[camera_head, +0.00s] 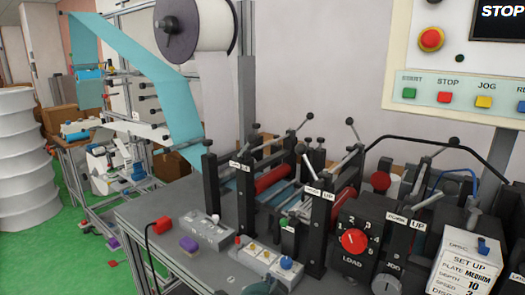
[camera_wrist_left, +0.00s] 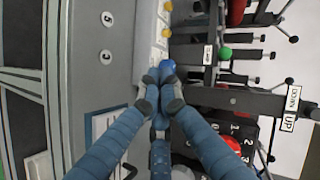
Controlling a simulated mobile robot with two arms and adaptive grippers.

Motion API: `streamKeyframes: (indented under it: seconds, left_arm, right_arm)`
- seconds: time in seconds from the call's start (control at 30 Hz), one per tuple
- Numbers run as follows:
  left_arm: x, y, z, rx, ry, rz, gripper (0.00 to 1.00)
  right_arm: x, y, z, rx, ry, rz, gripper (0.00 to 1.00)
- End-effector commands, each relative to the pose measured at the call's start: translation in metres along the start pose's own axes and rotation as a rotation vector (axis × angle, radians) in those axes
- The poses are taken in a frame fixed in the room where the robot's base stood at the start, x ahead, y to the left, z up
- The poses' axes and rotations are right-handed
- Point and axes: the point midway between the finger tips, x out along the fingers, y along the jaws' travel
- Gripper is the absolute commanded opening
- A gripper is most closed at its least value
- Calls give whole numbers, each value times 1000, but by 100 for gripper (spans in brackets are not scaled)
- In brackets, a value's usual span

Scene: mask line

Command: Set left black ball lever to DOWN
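Several black-ball levers stand on the machine. In the head view one ball (camera_head: 309,116) is up by the left station, where a DOWN/UP label (camera_head: 240,165) sits on a black post; its joint is hard to trace. A second lever (camera_head: 300,148) tilts up and left from the middle DOWN/UP post. A DOWN/UP label (camera_wrist_left: 290,106) and a dark ball (camera_wrist_left: 289,80) show at the right of the left wrist view. My left gripper (camera_wrist_left: 161,84) has its fingertips together, apparently empty, over a small blue knob (camera_wrist_left: 167,67).
The red LOAD dial (camera_head: 354,241) and a white SET UP box (camera_head: 467,262) crowd the right front. A button box with a blue knob (camera_head: 286,262) stands at the table front. A purple block (camera_head: 188,243) lies left, with bare grey tabletop (camera_head: 140,215) beyond it.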

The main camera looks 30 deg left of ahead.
Motion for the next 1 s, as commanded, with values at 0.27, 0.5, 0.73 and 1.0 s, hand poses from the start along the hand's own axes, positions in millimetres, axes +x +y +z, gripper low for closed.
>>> streamKeyframes:
  seconds: [0.27, 0.5, 0.73, 1.0]
  left_arm:
    - [-19, -190, -77, 441, -37, -520, 0]
    - [-40, -247, -98, 604, -116, -680, 0]
    - [-15, -270, -102, 607, -118, -680, 0]
    - [31, -305, -107, 604, -117, -677, 0]
  right_arm:
    - [1, 1, -2, -2, 2, 1, 40]
    - [-1, 9, 0, -6, 0, 10, 40]
    - [-13, 11, -1, -6, 0, 12, 40]
    - [-29, 10, -3, -5, 0, 10, 40]
